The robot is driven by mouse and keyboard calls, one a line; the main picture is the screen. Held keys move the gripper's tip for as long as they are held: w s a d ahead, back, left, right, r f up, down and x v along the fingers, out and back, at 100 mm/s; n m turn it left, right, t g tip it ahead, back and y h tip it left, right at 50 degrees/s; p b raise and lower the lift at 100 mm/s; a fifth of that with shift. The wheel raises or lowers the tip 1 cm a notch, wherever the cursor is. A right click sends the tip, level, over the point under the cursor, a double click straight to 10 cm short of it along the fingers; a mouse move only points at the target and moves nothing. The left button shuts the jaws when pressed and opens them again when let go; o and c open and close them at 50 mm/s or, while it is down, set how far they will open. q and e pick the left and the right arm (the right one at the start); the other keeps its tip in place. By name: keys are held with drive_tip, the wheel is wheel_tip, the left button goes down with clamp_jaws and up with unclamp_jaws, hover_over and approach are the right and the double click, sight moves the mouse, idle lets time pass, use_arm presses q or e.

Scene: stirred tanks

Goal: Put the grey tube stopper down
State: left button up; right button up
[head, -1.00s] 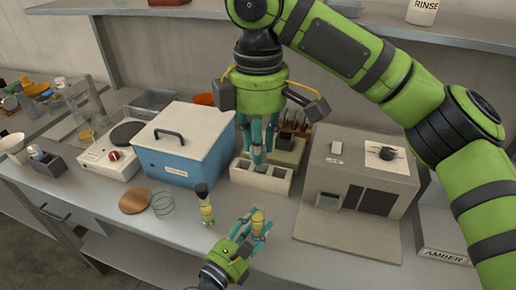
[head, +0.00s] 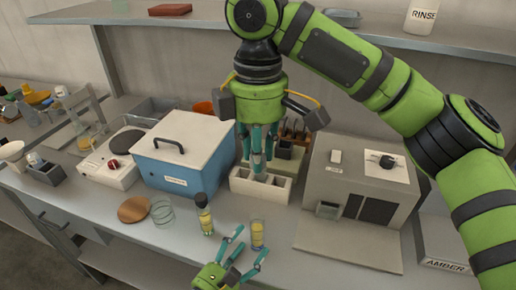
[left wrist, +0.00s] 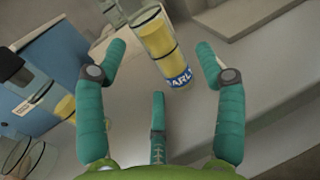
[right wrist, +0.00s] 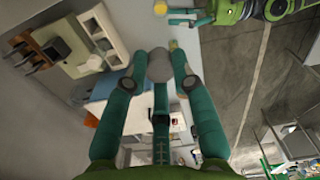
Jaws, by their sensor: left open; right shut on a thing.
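My right gripper (head: 259,152) is shut on the grey tube stopper (head: 257,163), above the white compartment block (head: 246,187). The grey stopper shows between the fingertips in the right wrist view (right wrist: 160,66). Whether it touches the block is hard to tell. My left gripper (head: 243,256) is open and empty, just in front of an uncapped tube (head: 257,235) with yellow contents. In the left wrist view this tube (left wrist: 155,45) stands beyond the open fingers, its blue-and-white label partly readable.
A black-capped tube (head: 205,215) stands to the left. A grey machine (head: 360,180) stands right of the block. The bench front is partly clear.

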drive_tip(key=shift+s+a, duration=0.1)
use_arm(q)
drive_tip(key=v, duration=0.8)
drive_tip(key=shift+s, duration=0.15)
